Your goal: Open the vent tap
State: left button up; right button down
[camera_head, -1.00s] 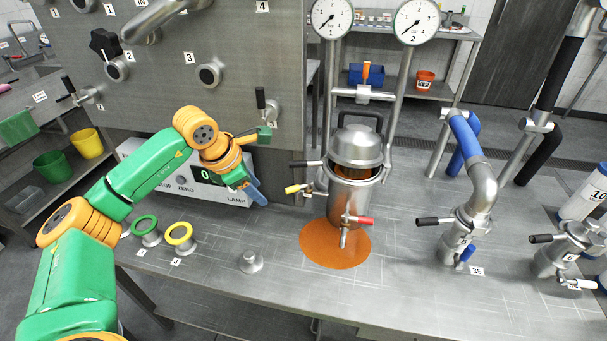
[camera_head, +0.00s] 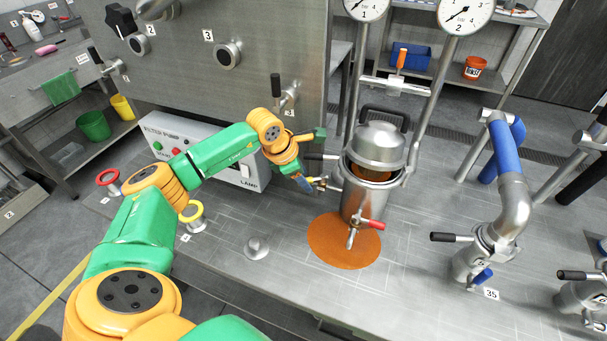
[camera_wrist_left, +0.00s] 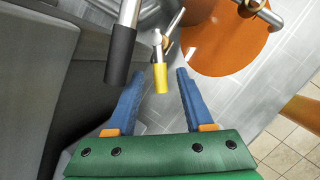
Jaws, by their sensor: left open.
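The steel mixer vessel (camera_head: 358,200) stands upright on the bench, with its lid (camera_head: 380,146) at the top. On its left side is a small tap with a yellow handle (camera_head: 318,183), with a black-handled lever (camera_head: 318,156) above it. No label shows which tap is the vent. My left gripper (camera_head: 305,184) is just left of the yellow handle, open. In the left wrist view, the yellow handle (camera_wrist_left: 160,78) lies ahead, between the lines of the open blue fingers (camera_wrist_left: 158,88). The black handle (camera_wrist_left: 120,55) is to its left. The fingers do not appear closed on anything. My right gripper is out of view.
A steel knob (camera_head: 256,247) stands on the bench. Blue-sleeved piping (camera_head: 509,145) rises at right.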

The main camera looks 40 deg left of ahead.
pick_arm(q)
jog(key=shift+s+r, duration=0.1)
jog(key=shift+s, duration=0.05)
grip_shut()
dwell(1.1)
